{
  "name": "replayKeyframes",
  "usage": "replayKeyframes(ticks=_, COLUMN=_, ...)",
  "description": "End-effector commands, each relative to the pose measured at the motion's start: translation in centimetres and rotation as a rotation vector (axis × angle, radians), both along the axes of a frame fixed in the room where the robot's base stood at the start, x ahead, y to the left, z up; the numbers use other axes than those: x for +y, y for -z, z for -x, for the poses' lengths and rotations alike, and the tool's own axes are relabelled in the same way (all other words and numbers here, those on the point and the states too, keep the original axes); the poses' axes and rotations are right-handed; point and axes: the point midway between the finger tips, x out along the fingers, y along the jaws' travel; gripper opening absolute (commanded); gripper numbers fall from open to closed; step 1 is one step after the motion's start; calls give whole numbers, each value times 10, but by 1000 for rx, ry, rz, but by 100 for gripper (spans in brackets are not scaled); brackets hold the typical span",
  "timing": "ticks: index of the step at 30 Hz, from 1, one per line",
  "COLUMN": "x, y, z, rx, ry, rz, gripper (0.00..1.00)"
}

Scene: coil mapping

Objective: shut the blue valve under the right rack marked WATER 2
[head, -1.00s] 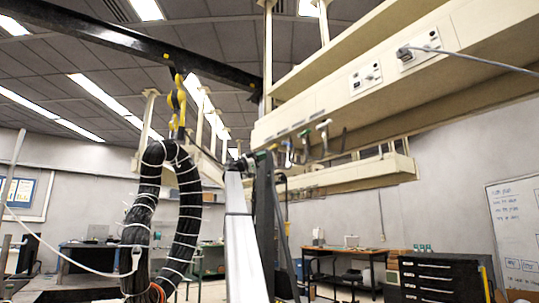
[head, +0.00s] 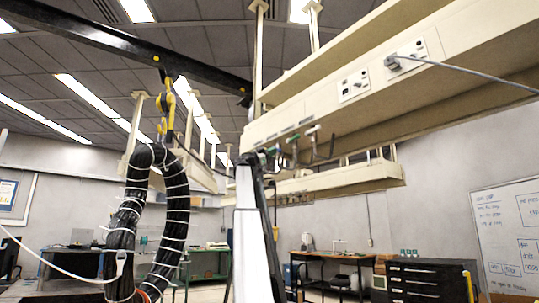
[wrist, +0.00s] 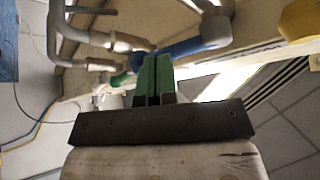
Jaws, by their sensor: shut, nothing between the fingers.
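The blue valve (wrist: 190,45) shows in the wrist view as a blue bar on pale pipe fittings under the rack. My gripper (wrist: 157,62) is shut and empty, with its green fingers together. The fingertips are close beside the blue bar; I cannot tell whether they touch. In the head view, my gripper (head: 262,156) is up by the row of valves under the right rack (head: 330,115), and I cannot make out the blue valve there. The WATER 2 mark is not readable.
A green handle (wrist: 121,80) sits left of my fingers in the wrist view, and a yellow fitting (wrist: 300,18) at the upper right. A thick black cable coil (head: 178,225) hangs from a yellow hook (head: 166,100) left of my arm.

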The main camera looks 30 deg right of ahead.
Motion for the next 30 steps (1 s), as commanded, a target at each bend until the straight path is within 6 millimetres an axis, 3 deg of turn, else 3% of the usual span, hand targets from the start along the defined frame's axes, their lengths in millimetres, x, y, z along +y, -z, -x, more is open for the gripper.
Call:
replayKeyframes(ticks=8, x=0, y=0, z=1, rx=11, ry=-1, rz=1, gripper=0)
replayKeyframes(ticks=21, x=-1, y=-17, z=13, rx=358, ry=1, rz=32, gripper=0)
replayKeyframes(ticks=30, x=-1, y=-23, z=14, rx=373, ry=1, rz=33, gripper=0)
